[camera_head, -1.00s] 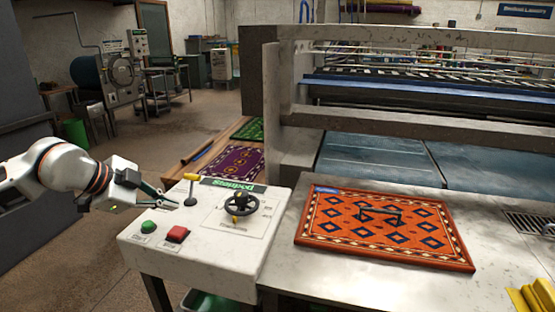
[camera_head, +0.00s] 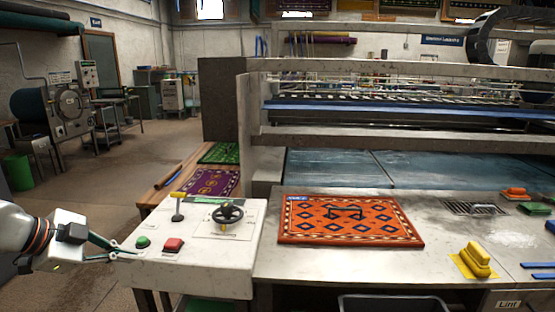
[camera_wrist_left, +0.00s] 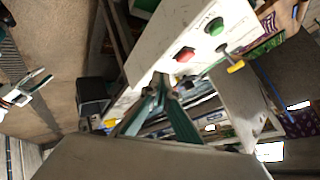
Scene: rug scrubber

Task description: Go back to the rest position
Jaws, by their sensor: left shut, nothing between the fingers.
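My left gripper (camera_head: 124,252) is shut and empty. It is beside the left edge of the white control panel (camera_head: 215,262), close to the green button (camera_head: 143,242).
An orange patterned rug (camera_head: 350,225) with a handle lies on the metal table (camera_head: 300,266), right of the panel. A yellow brush (camera_head: 475,262) lies further right. The large scrubber machine (camera_head: 400,140) stands behind. Open floor (camera_head: 70,200) lies to the left.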

